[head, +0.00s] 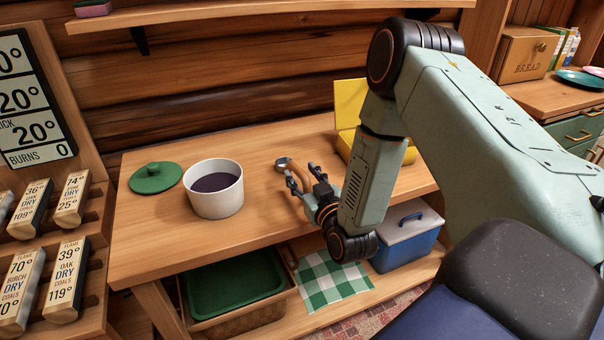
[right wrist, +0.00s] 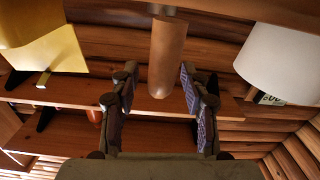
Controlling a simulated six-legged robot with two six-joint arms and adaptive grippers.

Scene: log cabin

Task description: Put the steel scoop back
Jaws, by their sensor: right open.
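The steel scoop (head: 283,162) lies on the wooden table, right of the white pot, its handle toward my right gripper. In the right wrist view its wooden handle (right wrist: 168,50) appears between the two fingers, with a gap on each side. My right gripper (head: 303,177) is open, low over the table at the handle; the wrist view shows its spread fingers (right wrist: 158,72). The white pot (head: 214,200) holds dark contents and is uncovered. A green lid (head: 155,178) lies left of it. My left gripper is not in view.
A yellow open box (head: 350,100) stands behind my right arm. Below are a green tray in a basket (head: 237,284), a checked cloth (head: 333,283) and a blue cooler (head: 408,249). A wall shelf (head: 270,12) runs above. The table's front left is clear.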

